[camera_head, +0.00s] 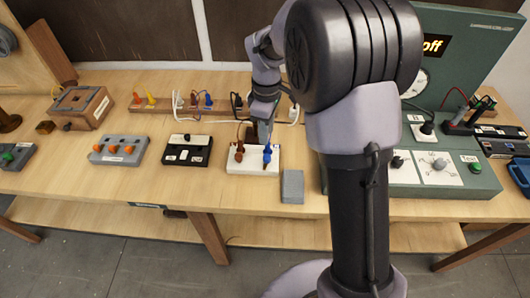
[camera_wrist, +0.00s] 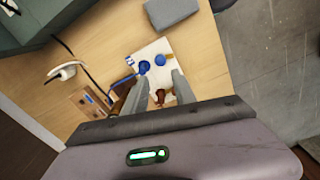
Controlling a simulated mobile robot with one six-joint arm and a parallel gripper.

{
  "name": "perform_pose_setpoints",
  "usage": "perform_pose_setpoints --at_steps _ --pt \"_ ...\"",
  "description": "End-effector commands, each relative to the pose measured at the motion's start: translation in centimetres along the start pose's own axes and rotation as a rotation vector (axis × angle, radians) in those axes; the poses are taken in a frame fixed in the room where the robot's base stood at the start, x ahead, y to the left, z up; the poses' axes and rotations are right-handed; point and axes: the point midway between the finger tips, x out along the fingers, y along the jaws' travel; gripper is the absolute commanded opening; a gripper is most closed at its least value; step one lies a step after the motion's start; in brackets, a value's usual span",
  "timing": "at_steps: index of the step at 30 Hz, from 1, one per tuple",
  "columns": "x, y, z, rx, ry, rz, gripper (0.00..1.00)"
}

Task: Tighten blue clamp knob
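The blue clamp knob (camera_head: 267,153) stands on the right part of a white block (camera_head: 240,165). In the wrist view two round blue parts (camera_wrist: 145,67) show on the white block (camera_wrist: 150,50), just beyond my fingertips. An orange-brown clamp (camera_head: 239,152) stands on the left part of the block; brown parts also show between and beside my fingers in the wrist view. My gripper (camera_wrist: 160,77) is open, its two grey fingers apart with nothing held between them. In the head view my gripper (camera_head: 264,132) is above and behind the blue knob; its fingertips are hard to make out.
A grey block (camera_head: 292,187) lies right of the white block. A black switch box (camera_head: 187,152) and a grey box with orange knobs (camera_head: 118,150) stand to the left. A rail with cables and plugs (camera_head: 180,103) lies behind. A green test console (camera_head: 455,185) stands to the right.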

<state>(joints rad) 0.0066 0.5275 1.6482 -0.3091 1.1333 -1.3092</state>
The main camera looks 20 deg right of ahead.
Motion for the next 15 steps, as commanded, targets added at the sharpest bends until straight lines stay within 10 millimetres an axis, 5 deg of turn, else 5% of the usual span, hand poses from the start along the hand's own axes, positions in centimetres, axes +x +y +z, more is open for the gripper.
perform_pose_setpoints --at_steps 1,6,15 --pt "2.2 -0.1 0.1 0.000 -0.002 -0.004 0.32" --pt "6.9 -0.1 0.0 0.001 -0.001 -0.003 0.32" --pt "10.4 0.0 0.0 0.002 0.001 0.000 0.32"
